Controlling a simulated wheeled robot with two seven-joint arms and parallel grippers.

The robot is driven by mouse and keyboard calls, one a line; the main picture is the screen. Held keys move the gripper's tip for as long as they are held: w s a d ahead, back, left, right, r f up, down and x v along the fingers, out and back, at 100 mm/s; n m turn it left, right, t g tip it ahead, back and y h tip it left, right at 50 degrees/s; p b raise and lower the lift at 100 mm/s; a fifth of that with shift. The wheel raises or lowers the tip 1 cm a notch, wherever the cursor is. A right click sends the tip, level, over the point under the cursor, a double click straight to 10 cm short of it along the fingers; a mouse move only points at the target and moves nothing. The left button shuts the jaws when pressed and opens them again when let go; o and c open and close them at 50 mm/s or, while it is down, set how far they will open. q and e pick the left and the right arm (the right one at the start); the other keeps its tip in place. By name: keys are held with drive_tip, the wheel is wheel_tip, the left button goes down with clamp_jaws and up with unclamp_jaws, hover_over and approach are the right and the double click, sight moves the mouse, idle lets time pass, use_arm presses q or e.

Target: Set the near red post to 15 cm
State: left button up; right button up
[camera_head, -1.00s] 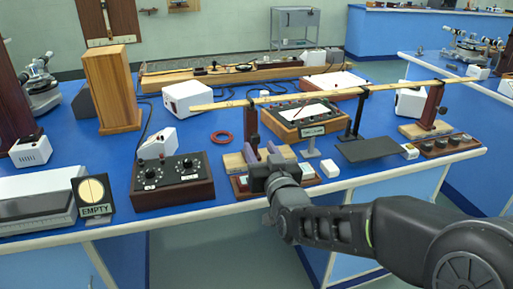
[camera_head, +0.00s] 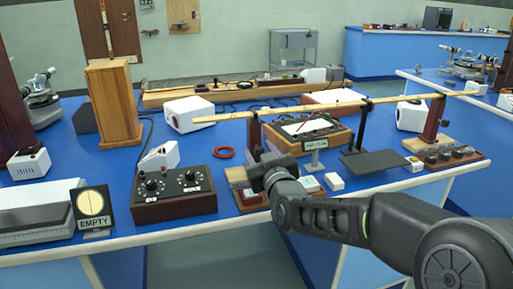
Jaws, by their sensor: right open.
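A dark red post (camera_head: 255,134) stands on a wooden base (camera_head: 237,175) near the bench's front edge and carries the left part of a long wooden lath (camera_head: 310,107). My right gripper (camera_head: 263,160) is open, low at the front of the left post. The gripper hides the post's lower part, and I cannot tell whether the fingers touch it. No scale reading on the post is legible. My left gripper is not in view.
A control box with knobs (camera_head: 173,192) and an EMPTY sign (camera_head: 93,207) stand left of the gripper. A red ring (camera_head: 224,152) lies behind the box. A black stand (camera_head: 361,128) also meets the lath.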

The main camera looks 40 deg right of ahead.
drive_tip(key=shift+x, duration=1.3)
drive_tip(key=shift+s, duration=0.1)
clamp_jaws()
idle(0.4)
